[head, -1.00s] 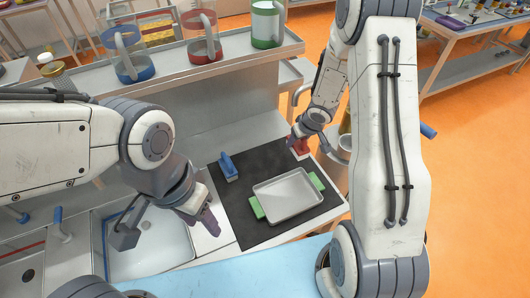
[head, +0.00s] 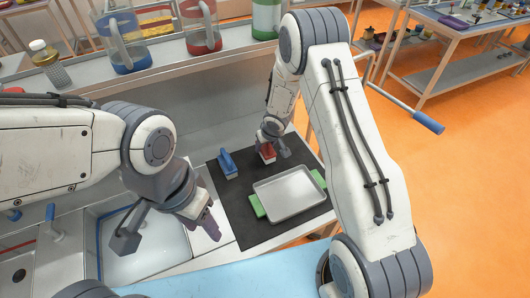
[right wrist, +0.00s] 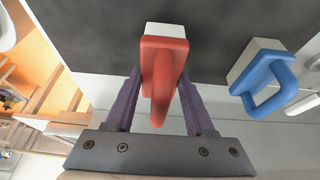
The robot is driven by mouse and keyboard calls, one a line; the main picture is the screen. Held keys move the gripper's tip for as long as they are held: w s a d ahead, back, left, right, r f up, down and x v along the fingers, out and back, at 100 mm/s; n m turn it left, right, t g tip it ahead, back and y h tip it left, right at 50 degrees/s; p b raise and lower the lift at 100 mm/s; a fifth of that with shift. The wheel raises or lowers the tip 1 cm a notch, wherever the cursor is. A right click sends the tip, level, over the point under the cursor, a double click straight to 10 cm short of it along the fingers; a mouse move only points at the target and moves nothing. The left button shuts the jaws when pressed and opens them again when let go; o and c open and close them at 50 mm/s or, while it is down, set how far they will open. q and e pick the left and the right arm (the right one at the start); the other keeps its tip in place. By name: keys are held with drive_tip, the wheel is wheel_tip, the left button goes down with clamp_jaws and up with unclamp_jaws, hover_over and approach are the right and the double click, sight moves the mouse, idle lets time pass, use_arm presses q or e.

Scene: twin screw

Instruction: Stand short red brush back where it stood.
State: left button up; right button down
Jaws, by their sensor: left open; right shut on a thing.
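The short red brush (head: 267,153) is at the back of the dark mat (head: 240,210). It has a red handle and a pale block, which also show in the right wrist view (right wrist: 162,75). My right gripper (head: 272,143) is shut on the red brush, with a purple finger on each side of it in the right wrist view (right wrist: 155,100). Whether the brush touches the mat I cannot tell. My left gripper (head: 208,222) is open and empty beside the mat's left edge, near the sink.
A blue brush (head: 227,163) stands on the mat left of the red one, and also shows in the right wrist view (right wrist: 262,80). A metal tray (head: 289,195) with green handles lies on the mat. A shelf (head: 190,55) with jugs is behind, and a sink (head: 150,250) is at left.

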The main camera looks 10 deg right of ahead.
wheel_tip(320, 180, down, 2)
drive_tip(key=shift+f+b, duration=0.25)
drive_tip(key=shift+b, duration=0.4)
use_arm(q)
wheel_tip(320, 180, down, 2)
use_arm(e)
drive_tip(key=shift+r, duration=0.15)
drive_tip(key=shift+c, duration=1.3)
unclamp_jaws()
use_arm(q)
drive_tip(key=shift+f, duration=0.15)
